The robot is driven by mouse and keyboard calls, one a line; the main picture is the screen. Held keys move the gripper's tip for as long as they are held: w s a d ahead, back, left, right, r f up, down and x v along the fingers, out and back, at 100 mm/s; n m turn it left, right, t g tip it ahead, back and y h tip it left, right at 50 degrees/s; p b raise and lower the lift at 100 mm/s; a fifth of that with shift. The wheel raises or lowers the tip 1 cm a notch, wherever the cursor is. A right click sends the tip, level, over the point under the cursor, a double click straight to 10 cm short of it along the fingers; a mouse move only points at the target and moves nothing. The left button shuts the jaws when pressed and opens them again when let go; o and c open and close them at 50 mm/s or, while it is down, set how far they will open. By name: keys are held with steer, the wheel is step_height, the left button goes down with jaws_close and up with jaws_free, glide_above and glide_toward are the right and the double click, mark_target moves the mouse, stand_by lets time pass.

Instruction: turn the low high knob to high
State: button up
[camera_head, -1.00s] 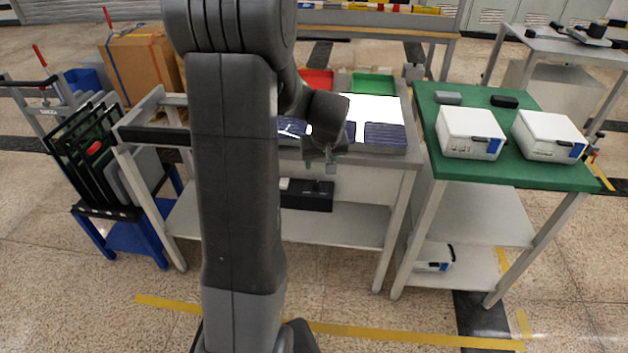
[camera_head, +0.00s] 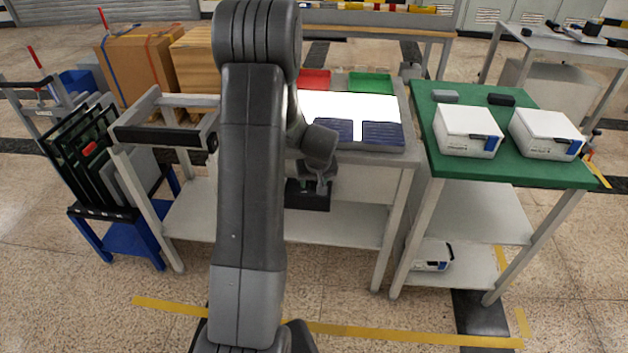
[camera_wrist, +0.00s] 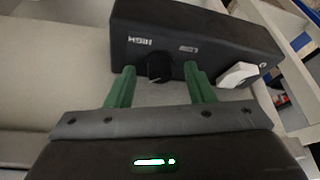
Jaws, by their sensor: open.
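The low high knob (camera_wrist: 159,68) is a small black round knob on the front of a black control box (camera_wrist: 215,32). In the wrist view HIGH is printed to its left and LOW to its right, upside down. My gripper (camera_wrist: 158,72) is open, with one green finger on each side of the knob. The fingers look apart from the knob; I cannot tell how deep they reach.
A white switch (camera_wrist: 238,74) is on the box, right of the knob in the wrist view. The grey bench (camera_head: 398,165) with a lit panel (camera_head: 340,104) and dark blue plates stands above. A green-topped table (camera_head: 425,105) with white devices stands to the right.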

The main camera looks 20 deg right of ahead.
steer(key=c, duration=1)
